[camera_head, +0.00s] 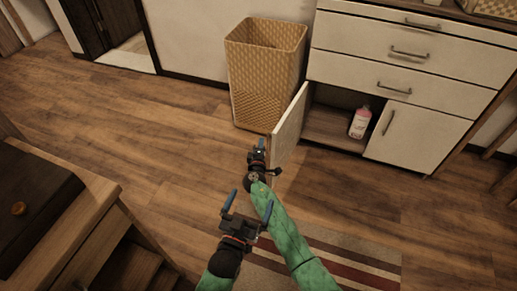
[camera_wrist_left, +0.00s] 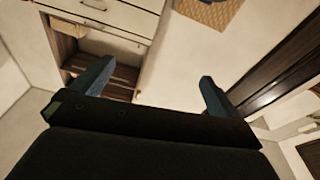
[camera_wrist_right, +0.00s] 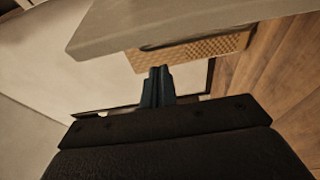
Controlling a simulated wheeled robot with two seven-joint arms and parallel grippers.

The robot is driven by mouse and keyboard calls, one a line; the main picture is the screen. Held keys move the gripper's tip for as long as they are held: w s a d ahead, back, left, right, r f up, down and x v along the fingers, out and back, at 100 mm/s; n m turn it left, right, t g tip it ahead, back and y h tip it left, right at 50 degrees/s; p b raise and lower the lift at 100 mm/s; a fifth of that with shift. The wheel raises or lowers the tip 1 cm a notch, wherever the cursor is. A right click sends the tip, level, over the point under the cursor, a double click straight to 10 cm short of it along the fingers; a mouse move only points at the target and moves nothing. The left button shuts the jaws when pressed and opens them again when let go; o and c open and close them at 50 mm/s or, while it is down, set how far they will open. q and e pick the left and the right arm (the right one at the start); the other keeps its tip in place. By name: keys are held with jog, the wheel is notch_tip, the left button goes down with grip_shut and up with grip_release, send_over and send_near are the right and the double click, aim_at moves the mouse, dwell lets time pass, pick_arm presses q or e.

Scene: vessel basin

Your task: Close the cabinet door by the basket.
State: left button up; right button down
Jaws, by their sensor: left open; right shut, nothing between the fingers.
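The cabinet door (camera_head: 290,128) is white and stands swung open next to the woven basket (camera_head: 265,70). My right gripper (camera_head: 262,145) is shut and empty, just left of the door's free edge; I cannot tell whether it touches. In the right wrist view, the shut fingers (camera_wrist_right: 157,85) are below a pale panel (camera_wrist_right: 180,30), which looks like the door, with the basket (camera_wrist_right: 190,50) behind it. My left gripper (camera_head: 250,205) is open and empty, lower and nearer, away from the door. Its spread fingers also show in the left wrist view (camera_wrist_left: 152,85).
The white cabinet (camera_head: 360,65) has drawers above, a closed right door (camera_head: 418,132) and a pink-white bottle (camera_head: 360,122) inside the open compartment. A wooden table (camera_head: 75,235) stands at left. A striped rug (camera_head: 350,260) lies on the floor. Open floor lies left of the basket.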

pick_arm(q)
notch_tip(320, 180, down, 7)
jog(key=s+g, duration=0.1)
jog(key=g, duration=0.1)
jog(key=shift+y, duration=0.3)
pick_arm(e)
jog(key=shift+s+d, duration=0.35)
jog(key=shift+d, duration=0.4)
jog(key=shift+s+d, duration=0.3)
jog(key=shift+d, duration=0.4)
pick_arm(q)
jog(key=shift+r, duration=0.1)
pick_arm(e)
jog(key=shift+d, duration=0.1)
